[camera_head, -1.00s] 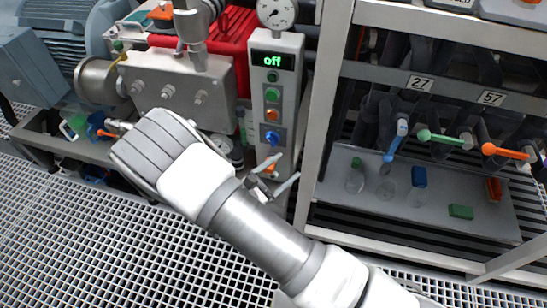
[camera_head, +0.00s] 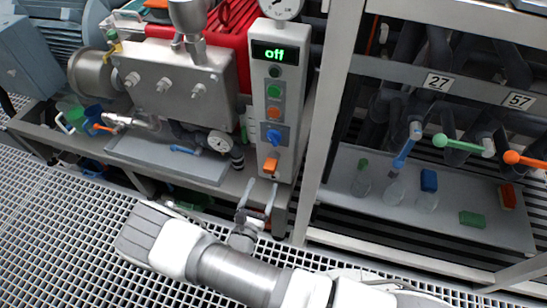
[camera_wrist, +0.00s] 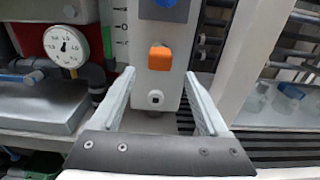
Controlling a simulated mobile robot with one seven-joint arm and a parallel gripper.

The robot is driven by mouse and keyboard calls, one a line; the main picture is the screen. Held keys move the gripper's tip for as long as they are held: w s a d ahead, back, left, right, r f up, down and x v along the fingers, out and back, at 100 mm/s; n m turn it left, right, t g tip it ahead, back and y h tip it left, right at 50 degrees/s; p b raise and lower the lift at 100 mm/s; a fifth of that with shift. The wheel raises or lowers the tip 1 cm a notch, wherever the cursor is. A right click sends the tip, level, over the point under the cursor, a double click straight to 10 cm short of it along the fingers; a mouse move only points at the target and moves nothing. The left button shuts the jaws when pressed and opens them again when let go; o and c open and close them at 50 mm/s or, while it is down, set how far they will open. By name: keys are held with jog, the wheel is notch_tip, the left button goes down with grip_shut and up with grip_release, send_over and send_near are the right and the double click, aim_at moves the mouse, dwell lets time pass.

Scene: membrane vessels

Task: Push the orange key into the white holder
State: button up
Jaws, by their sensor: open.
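The orange key (camera_head: 270,165) is a small block on the lower front of the white control box (camera_head: 259,110). In the wrist view the orange key (camera_wrist: 159,57) stands out near the top centre, above a small white round fitting (camera_wrist: 155,98) with a dark centre. I cannot tell whether the box or this fitting is the white holder, nor how deep the key sits. My gripper (camera_head: 261,187) is open and empty, just below the key in the head view. In the wrist view its fingers (camera_wrist: 160,74) spread to either side of the key's line, apart from it.
A green "off" display (camera_head: 275,53), buttons and a blue knob (camera_head: 273,135) are above the key. A shelf frame post (camera_head: 327,120) stands close on the right, with coloured valve handles beyond. A metal tray (camera_head: 170,160) and gauge (camera_head: 219,142) are on the left.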

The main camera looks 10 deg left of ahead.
aim_at(268, 172)
jog(key=shift+w+d+b, duration=0.2)
jog(key=shift+w+b, duration=0.1)
jog(key=shift+w, duration=1.9)
jog(key=shift+w+d+b, duration=0.15)
jog(key=shift+w+b, duration=0.15)
jog(key=shift+w, duration=1.85)
grip_shut()
jog(key=shift+s+a+p, duration=0.15)
jog(key=shift+s+p, duration=0.2)
jog(key=shift+s, duration=1.15)
jog(key=shift+s+a+p, duration=0.1)
jog(key=shift+s+p, duration=0.25)
jog(key=shift+s, duration=1.15)
